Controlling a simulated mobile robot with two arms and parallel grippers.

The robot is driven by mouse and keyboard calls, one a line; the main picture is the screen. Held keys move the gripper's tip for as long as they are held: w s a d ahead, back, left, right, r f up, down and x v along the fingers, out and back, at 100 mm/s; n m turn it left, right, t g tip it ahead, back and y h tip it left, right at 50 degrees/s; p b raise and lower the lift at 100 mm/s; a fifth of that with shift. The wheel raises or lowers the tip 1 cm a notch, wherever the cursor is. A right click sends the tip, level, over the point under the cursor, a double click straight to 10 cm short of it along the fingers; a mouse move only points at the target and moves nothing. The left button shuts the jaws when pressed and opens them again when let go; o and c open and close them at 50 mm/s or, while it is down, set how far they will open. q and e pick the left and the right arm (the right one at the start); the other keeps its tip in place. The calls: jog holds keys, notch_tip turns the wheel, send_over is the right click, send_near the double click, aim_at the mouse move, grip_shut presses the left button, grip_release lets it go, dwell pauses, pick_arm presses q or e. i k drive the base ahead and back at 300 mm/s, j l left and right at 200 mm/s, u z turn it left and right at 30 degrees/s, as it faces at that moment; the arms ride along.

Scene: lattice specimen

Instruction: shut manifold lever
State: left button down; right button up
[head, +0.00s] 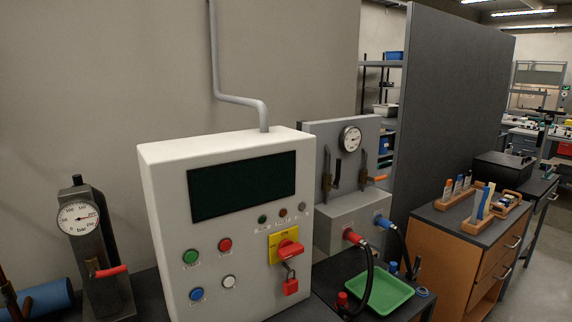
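A grey panel unit (308,145) stands behind the white control box, with a round gauge (350,139) near its top. On its face are two upright brass-coloured fittings; a dark lever (337,174) stands upright beside the left one. An orange-tipped lever (380,178) sticks out sideways to the right from the other. At the far left, a dark block with a pressure gauge (79,217) has a red lever (111,271) pointing right, roughly level. I cannot tell which of these is the manifold lever. Neither of my grippers shows in the head view.
The white control box (225,295) with a dark screen, buttons and a padlocked red switch (290,249) stands in the middle. Red and blue hose connectors (353,237) and a green tray (380,294) are right of it. A blue cylinder (45,300) lies lower left.

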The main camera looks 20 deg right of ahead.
aim_at(335, 184)
jog(key=l+u, duration=0.4)
jog(key=i+l+u, duration=0.1)
jog(key=l+u, duration=0.15)
jog(key=u, duration=0.15)
jog(key=l+u, duration=0.35)
